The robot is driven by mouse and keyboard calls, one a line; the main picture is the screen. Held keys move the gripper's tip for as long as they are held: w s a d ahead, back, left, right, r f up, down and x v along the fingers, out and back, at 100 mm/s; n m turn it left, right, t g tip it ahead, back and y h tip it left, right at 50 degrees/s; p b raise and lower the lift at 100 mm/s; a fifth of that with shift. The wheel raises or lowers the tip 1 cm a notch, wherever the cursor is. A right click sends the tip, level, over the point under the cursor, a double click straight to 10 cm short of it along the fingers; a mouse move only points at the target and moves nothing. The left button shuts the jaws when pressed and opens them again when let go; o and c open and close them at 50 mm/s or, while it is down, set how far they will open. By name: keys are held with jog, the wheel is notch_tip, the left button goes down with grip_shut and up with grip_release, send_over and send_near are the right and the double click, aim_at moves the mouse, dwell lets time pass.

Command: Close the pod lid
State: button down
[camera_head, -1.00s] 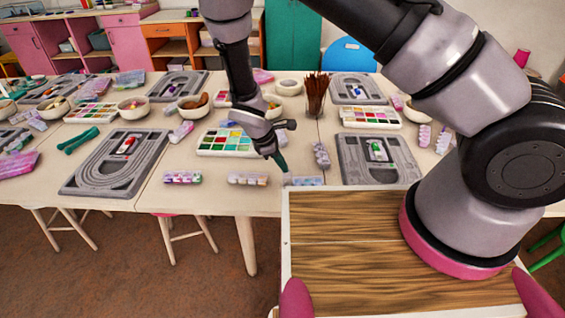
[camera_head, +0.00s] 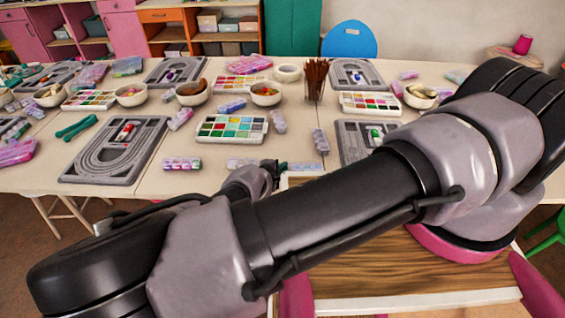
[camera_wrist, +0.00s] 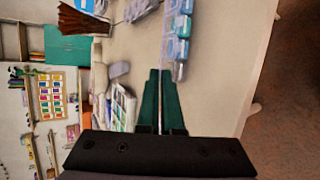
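A row of small pods with pale blue and violet lids (camera_wrist: 178,42) lies on the table just beyond my gripper's fingertips in the wrist view. One lid in that row seems raised, but blur keeps me from being sure. In the head view a bluish pod strip (camera_head: 306,167) lies at the table's near edge, partly hidden by my arm. My gripper (camera_wrist: 160,72) points toward the row, its two green fingers almost together with only a thin slit and nothing seen between them. In the head view my gripper is mostly hidden behind my forearm.
Other pod strips (camera_head: 182,164) lie nearby. A paint palette (camera_head: 232,129), a cup of brown sticks (camera_head: 315,80), bowls (camera_head: 265,94) and grey bead boards (camera_head: 115,150) crowd the table. The table's near edge is close to my gripper.

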jog(key=shift+s+f+m+t, duration=0.3)
jog(key=shift+f+t, duration=0.2)
jog(key=shift+t, duration=0.3)
jog(key=c, duration=1.1)
grip_release()
jog(key=shift+o, duration=0.2)
jog(key=shift+s, duration=0.1)
